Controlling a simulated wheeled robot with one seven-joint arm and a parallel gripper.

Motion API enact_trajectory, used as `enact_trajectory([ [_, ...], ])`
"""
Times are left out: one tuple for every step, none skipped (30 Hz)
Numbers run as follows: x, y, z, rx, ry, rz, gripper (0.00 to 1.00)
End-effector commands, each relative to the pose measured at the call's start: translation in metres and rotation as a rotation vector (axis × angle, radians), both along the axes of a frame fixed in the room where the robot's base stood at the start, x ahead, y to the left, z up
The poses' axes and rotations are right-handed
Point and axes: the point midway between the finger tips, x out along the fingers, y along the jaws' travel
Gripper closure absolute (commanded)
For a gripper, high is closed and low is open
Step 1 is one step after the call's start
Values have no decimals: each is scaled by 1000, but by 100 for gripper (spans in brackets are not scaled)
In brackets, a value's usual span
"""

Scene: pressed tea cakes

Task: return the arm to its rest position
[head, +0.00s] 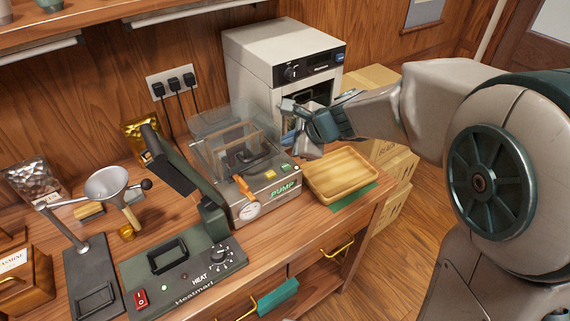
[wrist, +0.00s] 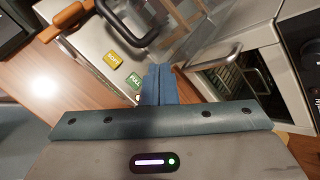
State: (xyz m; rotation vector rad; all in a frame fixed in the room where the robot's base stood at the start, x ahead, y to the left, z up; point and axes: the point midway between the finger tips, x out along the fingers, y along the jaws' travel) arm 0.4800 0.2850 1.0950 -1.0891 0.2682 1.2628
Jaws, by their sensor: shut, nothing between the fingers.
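My gripper (head: 291,138) is shut and empty, in the air above the right end of the vacuum sealer marked PUMP, in front of the white oven-like cabinet. In the wrist view its blue fingers (wrist: 158,84) are pressed together, between the sealer's buttons and the cabinet. My arm reaches in from the right side of the head view, bent at a large round joint.
The PUMP machine (head: 279,198) has a clear lid. The cabinet (head: 262,60) stands behind it with an opening in its front. A wooden tray (head: 342,176) sits on a green mat (head: 361,192). A heat sealer (head: 205,283) stands at the front; cardboard boxes (head: 397,170) lie right.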

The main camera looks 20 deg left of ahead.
Motion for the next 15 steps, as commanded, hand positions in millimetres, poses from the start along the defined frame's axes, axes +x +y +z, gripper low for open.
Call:
enact_trajectory([
  [0, 0, 0, 0, 0, 0, 100],
  [0, 0, 0, 0, 0, 0, 100],
  [0, 0, 0, 0, 0, 0, 100],
  [0, 0, 0, 0, 0, 0, 100],
  [0, 0, 0, 0, 0, 0, 100],
  [0, 0, 0, 0, 0, 0, 100],
  [0, 0, 0, 0, 0, 0, 100],
  [0, 0, 0, 0, 0, 0, 100],
  [0, 0, 0, 0, 0, 0, 100],
  [0, 0, 0, 0, -1, 1, 100],
  [0, -1, 0, -2, -2, 3, 100],
  [-1, -4, 1, -6, -6, 11, 100],
  [-2, -8, 2, -11, -11, 19, 100],
  [-4, -12, 3, -18, -18, 32, 100],
  [-7, -20, 4, -33, -33, 57, 100],
])
